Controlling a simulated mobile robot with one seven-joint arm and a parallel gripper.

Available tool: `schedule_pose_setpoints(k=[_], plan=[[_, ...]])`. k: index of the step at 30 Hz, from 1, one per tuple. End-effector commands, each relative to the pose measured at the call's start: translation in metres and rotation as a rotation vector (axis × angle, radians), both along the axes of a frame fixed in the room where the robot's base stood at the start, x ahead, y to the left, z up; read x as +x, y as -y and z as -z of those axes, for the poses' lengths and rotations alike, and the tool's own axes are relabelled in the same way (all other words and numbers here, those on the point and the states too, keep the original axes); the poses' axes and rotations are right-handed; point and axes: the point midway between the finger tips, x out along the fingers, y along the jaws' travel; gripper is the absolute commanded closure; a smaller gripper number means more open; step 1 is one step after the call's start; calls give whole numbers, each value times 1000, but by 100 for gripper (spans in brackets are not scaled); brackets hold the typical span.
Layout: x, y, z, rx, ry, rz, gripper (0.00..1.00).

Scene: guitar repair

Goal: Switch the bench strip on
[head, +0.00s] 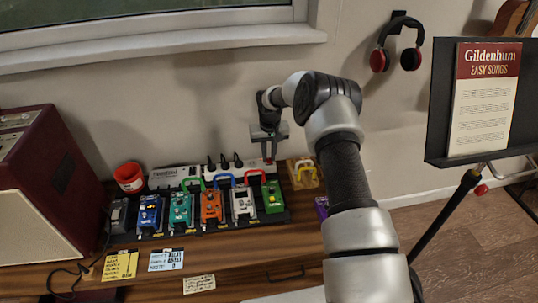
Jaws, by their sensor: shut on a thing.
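The bench strip (195,175) is a long pale power strip lying along the back of the bench, behind the row of pedals. Several black plugs stand in it toward its right part. A small red spot, which looks like its switch, shows at its right end, just below my gripper. My gripper (270,148) points down at that right end, close to the wall, with its jaws shut on the strip's end. The exact contact is too small to make out, and I cannot tell which way the switch is set.
Several coloured pedals (211,206) with looped cables stand in front of the strip. A red cup (129,178) and a maroon amplifier (48,185) are at left. A music stand (484,105) stands at right.

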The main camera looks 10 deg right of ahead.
Motion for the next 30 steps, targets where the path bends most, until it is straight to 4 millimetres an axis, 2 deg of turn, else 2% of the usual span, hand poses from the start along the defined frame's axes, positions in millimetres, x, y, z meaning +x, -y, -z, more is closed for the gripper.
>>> schedule_pose_setpoints(k=[15,16,19,30], plan=[[2,0,-1,1,-59,-2,100],[2,0,-1,1,-59,-2,83],[2,0,-1,1,-59,-1,66],[2,0,-6,2,-59,-1,66]])
